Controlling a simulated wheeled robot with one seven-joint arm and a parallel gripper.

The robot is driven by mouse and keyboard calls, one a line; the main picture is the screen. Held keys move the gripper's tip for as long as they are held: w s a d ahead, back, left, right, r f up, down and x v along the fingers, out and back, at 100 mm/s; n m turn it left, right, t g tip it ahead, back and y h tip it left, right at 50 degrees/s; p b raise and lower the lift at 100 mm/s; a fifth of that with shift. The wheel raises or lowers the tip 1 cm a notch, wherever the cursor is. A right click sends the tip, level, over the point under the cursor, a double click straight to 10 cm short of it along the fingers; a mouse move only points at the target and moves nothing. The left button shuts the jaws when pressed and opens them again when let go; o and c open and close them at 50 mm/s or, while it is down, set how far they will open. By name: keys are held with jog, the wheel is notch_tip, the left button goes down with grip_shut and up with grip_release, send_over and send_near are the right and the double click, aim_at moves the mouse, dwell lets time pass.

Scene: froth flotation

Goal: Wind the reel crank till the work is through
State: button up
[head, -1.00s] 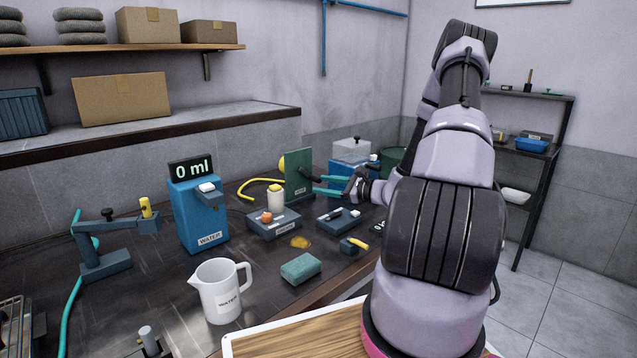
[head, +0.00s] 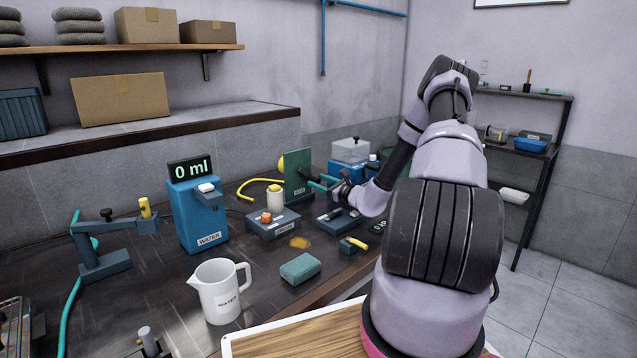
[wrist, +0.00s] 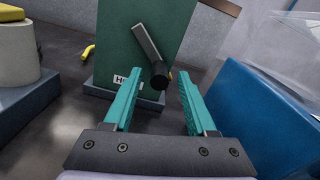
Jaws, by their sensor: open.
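The reel is an upright green plate (wrist: 135,45) on a dark base with a white label. It also shows in the head view (head: 297,172), with a yellow round part at its left side. A grey crank arm (wrist: 147,43) sits on the plate's face and slants down right to a black handle (wrist: 158,76). My gripper (wrist: 157,80) is open, its teal fingers pointing at the plate. In the wrist view the handle appears between the fingertips; no grip shows. In the head view my gripper (head: 320,183) is right of the plate, and the crank cannot be made out.
A blue box (wrist: 255,115) with a clear lid stands close on my gripper's right. A cream bottle with a yellow cap (head: 275,199) stands left of the reel. A yellow hose (head: 255,184) lies behind. The blue water dispenser (head: 197,215) and white jug (head: 220,290) stand farther left.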

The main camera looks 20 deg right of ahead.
jog(key=shift+w+a, duration=0.15)
jog(key=shift+w, duration=0.2)
grip_shut()
jog(key=shift+a, duration=0.1)
